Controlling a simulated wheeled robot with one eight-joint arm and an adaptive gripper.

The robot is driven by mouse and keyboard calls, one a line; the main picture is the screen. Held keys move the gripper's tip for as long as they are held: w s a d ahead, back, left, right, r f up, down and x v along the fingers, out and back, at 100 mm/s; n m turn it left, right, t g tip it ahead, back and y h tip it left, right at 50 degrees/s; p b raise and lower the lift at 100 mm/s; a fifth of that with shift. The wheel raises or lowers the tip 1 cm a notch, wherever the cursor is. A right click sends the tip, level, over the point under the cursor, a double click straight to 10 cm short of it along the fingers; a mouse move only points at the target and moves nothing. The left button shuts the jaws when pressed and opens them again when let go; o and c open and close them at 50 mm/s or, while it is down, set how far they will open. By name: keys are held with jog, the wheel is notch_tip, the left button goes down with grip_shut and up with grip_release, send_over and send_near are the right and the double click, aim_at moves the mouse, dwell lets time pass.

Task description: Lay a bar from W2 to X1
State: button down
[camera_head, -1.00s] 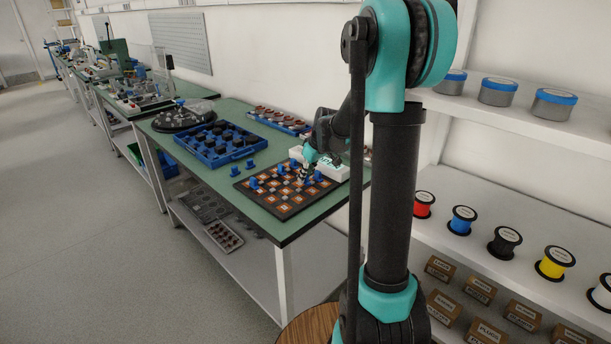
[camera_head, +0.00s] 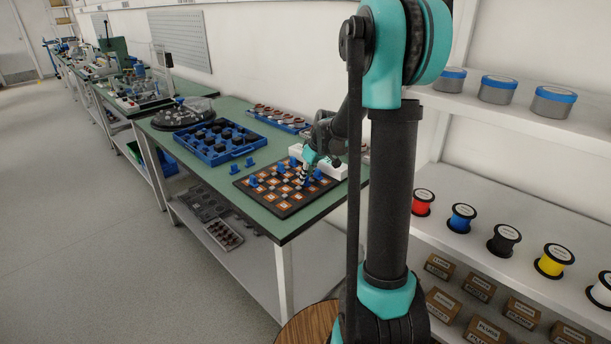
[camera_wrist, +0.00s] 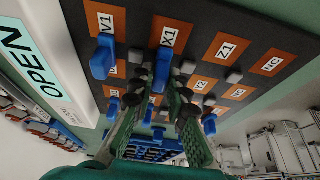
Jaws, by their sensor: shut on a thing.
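The dark terminal board (camera_head: 285,211) with orange labelled tiles lies on the green table's near end. In the wrist view, the X1 tile (camera_wrist: 169,36) lies just beyond my fingertips, between V1 (camera_wrist: 106,22) and Z1 (camera_wrist: 227,50). My gripper (camera_wrist: 160,92) is low over the board. It is shut on a blue bar (camera_wrist: 162,68), which stands out between the fingertips just below the X1 label. I cannot tell whether the bar touches the posts. The W2 label cannot be made out; my fingers hide part of that row.
Another blue piece (camera_wrist: 102,57) stands by V1, close left of the held bar. A white box marked OPEN (camera_wrist: 36,52) borders the board. A blue tray (camera_head: 218,157) with dark parts and loose blue pieces (camera_head: 249,162) stand on the table.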

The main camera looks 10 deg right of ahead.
jog(key=c, duration=1.4)
grip_release()
jog(key=v, duration=1.2)
jog(key=shift+w, duration=0.1)
